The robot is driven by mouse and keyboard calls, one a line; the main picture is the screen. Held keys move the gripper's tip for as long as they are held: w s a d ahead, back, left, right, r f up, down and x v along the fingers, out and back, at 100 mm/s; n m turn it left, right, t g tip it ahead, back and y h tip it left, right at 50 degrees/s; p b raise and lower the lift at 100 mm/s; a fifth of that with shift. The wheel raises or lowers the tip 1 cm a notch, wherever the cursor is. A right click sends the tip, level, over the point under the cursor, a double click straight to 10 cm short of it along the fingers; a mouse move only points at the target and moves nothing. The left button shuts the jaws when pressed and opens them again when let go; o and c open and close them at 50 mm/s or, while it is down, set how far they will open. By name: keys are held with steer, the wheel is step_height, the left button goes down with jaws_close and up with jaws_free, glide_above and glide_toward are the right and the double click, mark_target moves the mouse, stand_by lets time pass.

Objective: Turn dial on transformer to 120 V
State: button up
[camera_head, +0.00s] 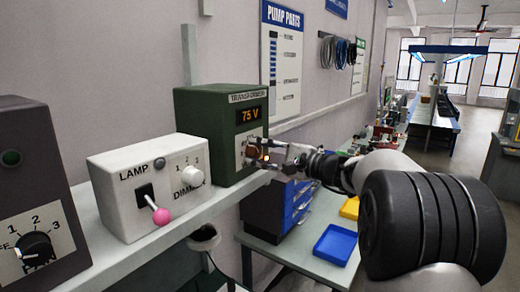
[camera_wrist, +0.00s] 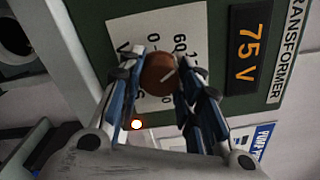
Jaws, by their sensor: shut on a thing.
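The transformer (camera_head: 205,125) is a dark green box on the wall shelf, with an orange display (camera_head: 249,115) reading 75 V. The display also shows in the wrist view (camera_wrist: 247,49), turned on its side. The brown round dial (camera_wrist: 159,72) has a light pointer line and sits on a white scale plate (camera_wrist: 195,20), where some numbers are partly hidden. My gripper (camera_wrist: 160,80) is shut on the dial, with one blue-padded finger on each side of it. In the head view my gripper (camera_head: 262,152) is at the transformer's front and hides most of the dial.
Left of the transformer stands a white lamp box (camera_head: 120,170) with a pink-tipped lever (camera_head: 161,216) and a dimmer knob (camera_head: 186,177). A dark box with a black knob (camera_head: 36,246) is at the far left. A blue tray (camera_head: 335,245) lies on the table below.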

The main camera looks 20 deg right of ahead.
steer(key=m+p, duration=0.3)
steer(key=m, duration=0.3)
steer(key=shift+r+p, duration=0.1)
steer(key=shift+p, duration=0.25)
steer(key=shift+m, duration=0.3)
steer(key=o, duration=1.1)
steer(key=v, duration=1.2)
